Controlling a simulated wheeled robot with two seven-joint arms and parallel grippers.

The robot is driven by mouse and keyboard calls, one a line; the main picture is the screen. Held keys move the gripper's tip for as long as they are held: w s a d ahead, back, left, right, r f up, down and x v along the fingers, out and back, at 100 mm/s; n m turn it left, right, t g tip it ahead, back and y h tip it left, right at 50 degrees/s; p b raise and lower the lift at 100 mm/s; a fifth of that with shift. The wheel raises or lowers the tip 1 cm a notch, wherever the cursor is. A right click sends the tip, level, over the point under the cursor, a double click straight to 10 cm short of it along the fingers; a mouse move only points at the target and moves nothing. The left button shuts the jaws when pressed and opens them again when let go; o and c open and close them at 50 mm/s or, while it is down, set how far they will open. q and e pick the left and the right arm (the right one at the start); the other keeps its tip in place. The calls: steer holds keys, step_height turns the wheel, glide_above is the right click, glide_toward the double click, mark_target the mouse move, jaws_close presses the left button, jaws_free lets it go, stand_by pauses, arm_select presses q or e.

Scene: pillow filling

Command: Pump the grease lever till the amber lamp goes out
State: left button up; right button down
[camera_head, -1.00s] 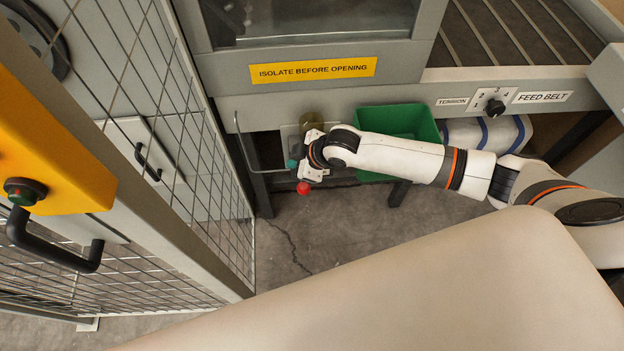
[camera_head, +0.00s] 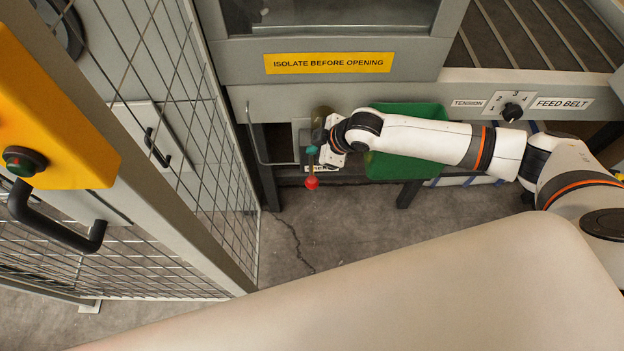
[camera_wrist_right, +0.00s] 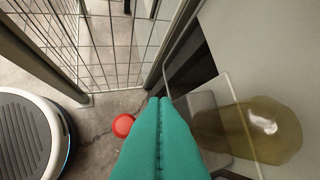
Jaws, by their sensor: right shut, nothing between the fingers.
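The grease lever shows as a short rod with a red ball knob (camera_head: 311,183) below the machine's front panel. The knob also shows in the wrist view (camera_wrist_right: 123,125), left of my fingers. My right gripper (camera_head: 312,149) is just above the knob, its teal fingers shut and empty. In the wrist view the shut fingers (camera_wrist_right: 160,102) cover part of the scene, and a gap to the knob appears there. A yellowish, translucent cylinder (camera_wrist_right: 262,133) is right of the fingers; its top shows behind my wrist (camera_head: 323,116). I cannot make out an amber lamp. My left gripper is not in view.
A mesh guard fence (camera_head: 205,160) stands close on the left, with a yellow box (camera_head: 60,120) and black handle. A bent metal rail (camera_head: 252,140) is beside the lever. A green bin (camera_head: 400,165) is behind my forearm. Floor below the lever is clear.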

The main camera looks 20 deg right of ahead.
steer(key=b, duration=0.5)
glide_above(315, 180)
steer(key=f, duration=0.5)
steer(key=shift+w+d+f, duration=0.1)
steer(key=shift+w, duration=0.3)
steer(key=shift+s+f, duration=0.15)
steer(key=shift+f, duration=0.35)
steer(key=shift+s+f, duration=0.15)
steer(key=shift+f, duration=0.35)
steer(key=shift+s+f, duration=0.15)
steer(key=shift+f, duration=0.25)
steer(key=shift+s+a+f+b, duration=0.1)
steer(key=shift+s+f+b, duration=0.2)
steer(key=shift+f, duration=0.6)
steer(key=shift+s+a+f+b, duration=0.15)
steer(key=shift+f+b, duration=0.25)
steer(key=shift+f, duration=0.45)
steer(key=shift+s+a+f+b, duration=0.1)
steer(key=shift+s+f+b, duration=0.2)
steer(key=shift+f, duration=0.6)
stand_by(2.4)
